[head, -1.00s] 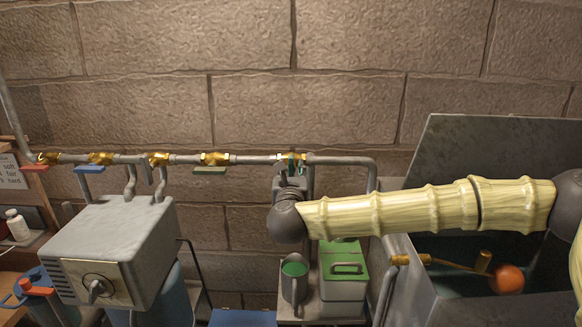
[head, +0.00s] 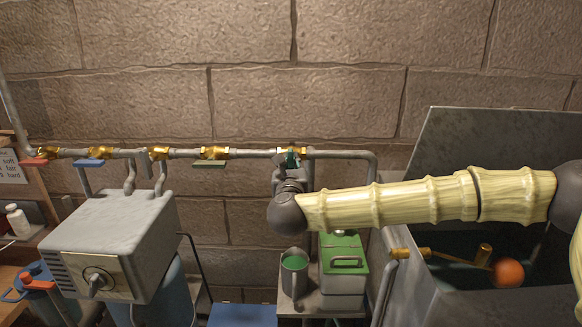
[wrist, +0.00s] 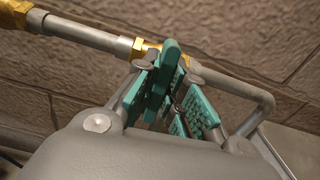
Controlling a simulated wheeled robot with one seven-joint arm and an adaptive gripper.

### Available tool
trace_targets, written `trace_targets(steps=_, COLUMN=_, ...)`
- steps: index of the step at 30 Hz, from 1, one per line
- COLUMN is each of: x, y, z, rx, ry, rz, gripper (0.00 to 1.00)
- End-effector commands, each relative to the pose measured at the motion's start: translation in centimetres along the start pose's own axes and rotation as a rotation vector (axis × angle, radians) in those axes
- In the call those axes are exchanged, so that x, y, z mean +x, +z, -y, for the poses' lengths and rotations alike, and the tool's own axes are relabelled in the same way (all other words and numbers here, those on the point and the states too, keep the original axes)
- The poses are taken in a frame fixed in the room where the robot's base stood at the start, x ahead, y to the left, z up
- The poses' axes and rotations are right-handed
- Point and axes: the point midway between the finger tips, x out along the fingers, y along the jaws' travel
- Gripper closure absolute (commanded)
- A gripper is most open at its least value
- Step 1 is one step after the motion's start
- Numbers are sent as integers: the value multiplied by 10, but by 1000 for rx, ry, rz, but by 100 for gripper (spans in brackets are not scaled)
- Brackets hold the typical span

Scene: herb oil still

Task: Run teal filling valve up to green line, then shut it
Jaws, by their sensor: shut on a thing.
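The teal filling valve has a brass body (wrist: 146,48) on the grey pipe and a teal lever handle (wrist: 168,62). In the head view its handle (head: 291,158) is a small teal patch at the right end of the valve row, partly covered by my gripper. My gripper (wrist: 168,100) has its teal-padded fingers around the handle and is shut on it. The handle stands out from the pipe between the fingers. I cannot make out a green line in either view. A grey jug (head: 294,285) with a green inside stands below my wrist.
Other pipe valves have red (head: 35,162), blue (head: 89,163) and green (head: 209,164) handles. A grey box with a knob (head: 110,240) stands left. A green-lidded container (head: 343,285) is beside the jug. An open grey tank (head: 470,308) with an orange float ball (head: 509,272) is right.

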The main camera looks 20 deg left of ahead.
Motion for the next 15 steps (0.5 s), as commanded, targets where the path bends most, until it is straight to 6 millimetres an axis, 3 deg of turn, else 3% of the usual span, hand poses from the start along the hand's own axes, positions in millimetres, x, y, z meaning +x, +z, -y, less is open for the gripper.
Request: trace_targets(steps=15, x=0, y=-3, z=-3, rx=-411, ry=0, rz=5, gripper=100)
